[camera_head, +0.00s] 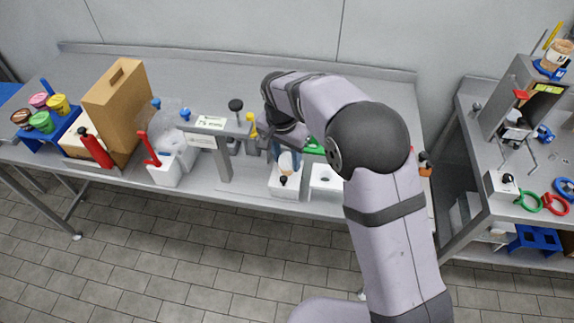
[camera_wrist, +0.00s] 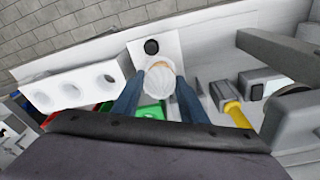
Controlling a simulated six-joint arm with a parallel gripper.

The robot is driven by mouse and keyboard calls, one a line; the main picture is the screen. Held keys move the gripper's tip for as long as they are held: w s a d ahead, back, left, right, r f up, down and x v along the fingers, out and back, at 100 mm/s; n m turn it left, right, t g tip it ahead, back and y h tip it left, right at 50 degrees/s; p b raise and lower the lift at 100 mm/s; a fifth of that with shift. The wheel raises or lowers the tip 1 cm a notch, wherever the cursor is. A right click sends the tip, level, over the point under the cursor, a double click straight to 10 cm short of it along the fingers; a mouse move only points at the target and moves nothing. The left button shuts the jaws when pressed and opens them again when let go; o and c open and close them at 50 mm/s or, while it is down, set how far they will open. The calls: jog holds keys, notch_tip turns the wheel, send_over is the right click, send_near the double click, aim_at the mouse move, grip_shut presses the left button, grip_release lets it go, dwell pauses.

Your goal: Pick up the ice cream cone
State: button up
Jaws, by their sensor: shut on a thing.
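The ice cream cone (camera_wrist: 161,92) shows in the wrist view as a pale cup shape with a tan edge, between the two blue fingers of my gripper (camera_wrist: 159,84). My gripper is shut on it. In the head view the cone (camera_head: 286,164) shows small below my gripper (camera_head: 287,157), just above or at a white box with a black knob (camera_head: 284,182). The fingers and wrist hide part of it. I cannot tell whether the cone touches the box.
A white block with round holes (camera_wrist: 72,88) lies close beside the fingers. A grey dispenser stand (camera_head: 223,165) with knobs stands left of my gripper. A brown box (camera_head: 118,105) and a blue rack of tubs (camera_head: 33,140) are further left. The back of the bench (camera_head: 210,75) is clear.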

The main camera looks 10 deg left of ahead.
notch_tip(320, 180, up, 10)
jog(key=shift+r+b, duration=0.1)
jog(key=shift+b, duration=1.15)
jog(key=shift+w+d+r+p, duration=0.1)
jog(key=shift+d+r+p, duration=0.1)
jog(key=shift+p, duration=0.1)
jog(key=w+d+r+m+p, duration=0.1)
jog(key=w+d+m+p, duration=0.15)
jog(key=d+p, duration=0.45)
jog(key=w+d+r+m+p, duration=0.1)
jog(key=w+d+r+p, duration=0.1)
jog(key=w+d+p, duration=0.4)
jog(key=w+n, duration=0.1)
jog(key=w+d+n, duration=0.1)
jog(key=w+n, duration=0.1)
jog(key=shift+w+f+n+p, duration=0.2)
jog(key=shift+n+p, duration=0.05)
jog(key=shift+p, duration=0.05)
